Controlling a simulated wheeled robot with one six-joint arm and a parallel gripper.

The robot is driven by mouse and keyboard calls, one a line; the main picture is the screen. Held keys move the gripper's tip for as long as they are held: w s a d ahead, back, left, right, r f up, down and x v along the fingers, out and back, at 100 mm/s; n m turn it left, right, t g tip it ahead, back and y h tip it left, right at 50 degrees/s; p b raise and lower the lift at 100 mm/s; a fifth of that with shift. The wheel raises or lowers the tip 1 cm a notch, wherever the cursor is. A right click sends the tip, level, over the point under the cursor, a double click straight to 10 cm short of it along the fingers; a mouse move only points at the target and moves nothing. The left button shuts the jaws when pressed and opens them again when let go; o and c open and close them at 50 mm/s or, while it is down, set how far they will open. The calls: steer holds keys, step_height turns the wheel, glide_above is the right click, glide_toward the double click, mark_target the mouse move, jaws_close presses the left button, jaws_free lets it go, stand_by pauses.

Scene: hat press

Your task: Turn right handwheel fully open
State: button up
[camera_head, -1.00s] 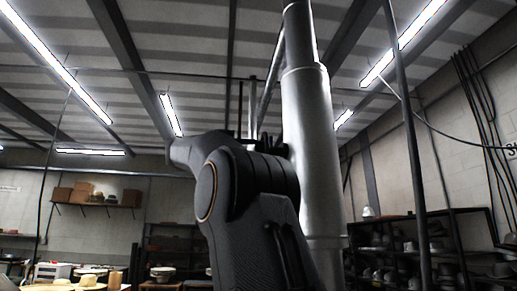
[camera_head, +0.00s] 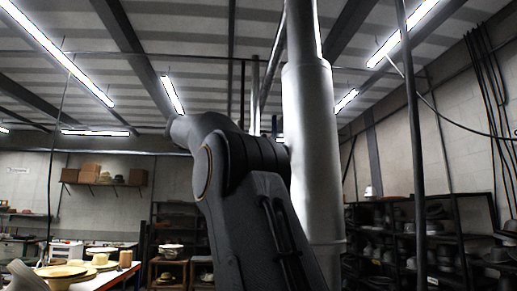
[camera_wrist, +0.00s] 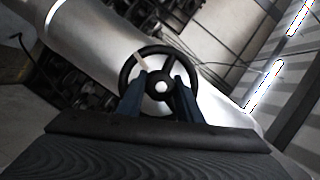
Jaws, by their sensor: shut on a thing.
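A black spoked handwheel (camera_wrist: 162,87) with a pale hub shows in the wrist view, in front of a large silver pipe (camera_wrist: 100,50). A light mark lies on its upper left part. My gripper (camera_wrist: 159,84) has its two dark blue fingers on either side of the hub, reaching into the wheel, and is shut on it. The exact contact is hard to see. Only one handwheel is in view. In the head view my arm stands in front of the pipe (camera_head: 308,130), and my gripper and the wheel are hidden.
The pipe rises close behind my arm. A thin dark post (camera_head: 412,150) stands to its right. A dark shelf rack (camera_head: 455,225) with hats lines the right wall. A table (camera_head: 108,278) with hats is at lower left. A wall shelf (camera_head: 105,184) holds boxes.

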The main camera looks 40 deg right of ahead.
steer(key=n+g+y, duration=0.1)
steer(key=n, duration=0.2)
steer(key=shift+y, duration=0.3)
steer(key=shift+n, duration=0.4)
stand_by(0.5)
steer(key=o, duration=0.8)
steer(key=shift+c, duration=0.2)
steer(key=shift+m, duration=0.3)
